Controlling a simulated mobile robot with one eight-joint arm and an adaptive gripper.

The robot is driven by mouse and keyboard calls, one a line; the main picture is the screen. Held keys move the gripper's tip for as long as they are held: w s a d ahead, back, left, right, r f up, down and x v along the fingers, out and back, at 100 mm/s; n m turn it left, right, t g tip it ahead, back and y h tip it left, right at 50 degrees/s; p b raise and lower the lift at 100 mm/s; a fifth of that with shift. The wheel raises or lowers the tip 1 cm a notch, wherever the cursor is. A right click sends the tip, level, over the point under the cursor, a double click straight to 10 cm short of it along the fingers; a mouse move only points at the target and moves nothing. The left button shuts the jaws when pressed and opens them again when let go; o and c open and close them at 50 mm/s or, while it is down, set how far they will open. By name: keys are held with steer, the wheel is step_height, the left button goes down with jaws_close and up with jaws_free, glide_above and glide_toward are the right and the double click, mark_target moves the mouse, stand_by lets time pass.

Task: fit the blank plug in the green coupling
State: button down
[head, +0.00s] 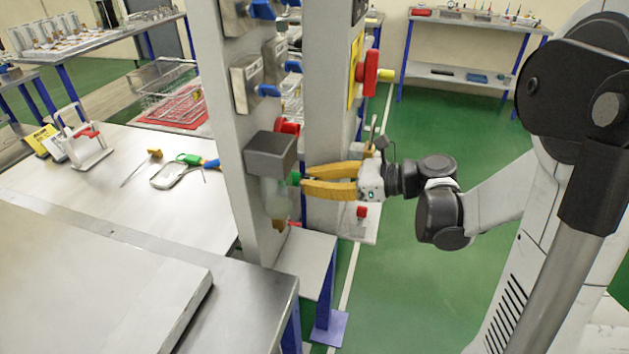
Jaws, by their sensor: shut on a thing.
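A small green piece, which looks like the green coupling (295,178), shows at the side of the grey post, just below a dark grey box and beside a clear bowl. My gripper (306,178) has two orange fingers that reach in from the right, their tips right at the green piece. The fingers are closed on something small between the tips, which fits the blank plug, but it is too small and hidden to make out. I cannot tell whether the plug touches the coupling or is inside it.
The grey post (225,110) carries the dark grey box (271,153), the clear bowl (275,197) and blue-handled valves. A second post with a red knob (368,70) stands behind my gripper. A steel table (60,215) with tools lies left. Green floor is open at right.

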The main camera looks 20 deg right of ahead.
steer(key=shift+w+a, duration=0.1)
steer(key=shift+a, duration=0.1)
steer(key=c, duration=1.3)
jaws_free()
steer(key=shift+p+v, duration=0.55)
steer(key=shift+v, duration=2.7)
steer(key=shift+d+r, duration=0.1)
steer(key=shift+d, duration=0.1)
steer(key=v, duration=1.2)
